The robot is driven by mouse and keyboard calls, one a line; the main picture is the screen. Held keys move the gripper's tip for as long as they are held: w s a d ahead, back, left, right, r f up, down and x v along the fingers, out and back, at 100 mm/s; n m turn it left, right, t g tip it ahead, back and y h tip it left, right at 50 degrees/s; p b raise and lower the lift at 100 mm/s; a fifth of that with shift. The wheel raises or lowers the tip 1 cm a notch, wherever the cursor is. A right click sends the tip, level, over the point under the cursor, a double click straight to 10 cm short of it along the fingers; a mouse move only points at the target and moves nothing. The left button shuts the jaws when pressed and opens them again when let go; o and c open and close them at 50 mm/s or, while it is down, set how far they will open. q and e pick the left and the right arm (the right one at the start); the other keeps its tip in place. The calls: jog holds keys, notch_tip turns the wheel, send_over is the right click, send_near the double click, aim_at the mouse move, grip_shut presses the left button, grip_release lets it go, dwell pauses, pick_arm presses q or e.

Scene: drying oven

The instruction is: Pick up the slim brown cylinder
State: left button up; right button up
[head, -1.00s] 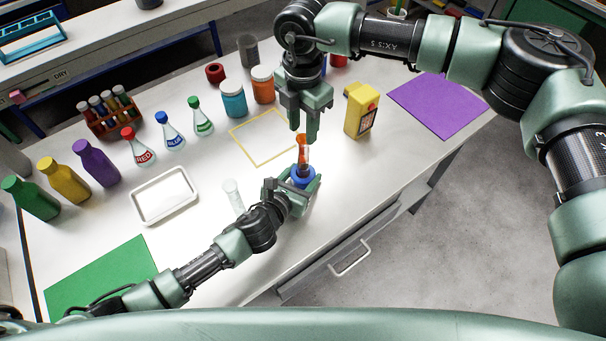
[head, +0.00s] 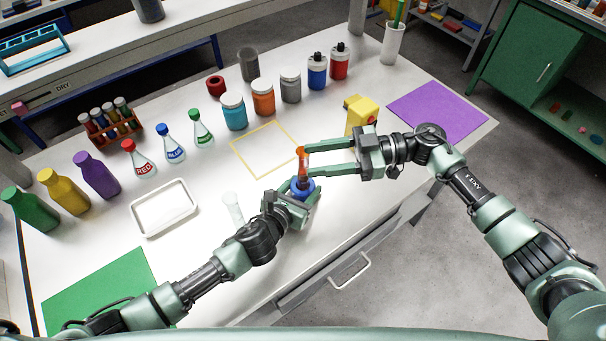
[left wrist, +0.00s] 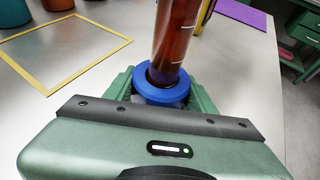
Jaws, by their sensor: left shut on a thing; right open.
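The slim brown cylinder (head: 303,176), a graduated tube with an orange top, stands upright in a blue-ringed holder (head: 301,189). In the left wrist view the brown cylinder (left wrist: 176,40) rises out of the blue ring (left wrist: 161,92); its lower end is hidden inside and its top is cut off. My left gripper (head: 303,193) is shut on the holder, with fingers on both sides of it. My right gripper (head: 309,160) is open and comes in level from the right. Its fingertips are at the cylinder's upper part; whether they touch it I cannot tell.
A yellow box (head: 357,112) stands just behind my right gripper. A clear cylinder (head: 232,208) and white tray (head: 164,208) are to the left. Flasks, bottles and jars line the back. The yellow-outlined square (head: 240,155) is empty. The purple mat (head: 438,110) is bare.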

aim_at(309, 157)
jog(key=d+f+m+t+y, duration=0.1)
jog(key=d+f+m+t, duration=0.25)
jog(key=d, duration=0.45)
jog(key=shift+t, duration=0.35)
jog(key=a, duration=0.2)
jog(key=w+a, duration=0.1)
jog(key=a, duration=0.1)
jog(key=w+a, duration=0.1)
jog(key=a, duration=0.1)
jog(key=shift+a+r, duration=0.15)
jog(key=shift+a, duration=0.05)
jog(key=a, duration=0.3)
jog(key=w+a, duration=0.1)
jog(key=a, duration=0.1)
jog(key=shift+a+r, duration=0.15)
jog(key=shift+r, duration=0.15)
grip_shut()
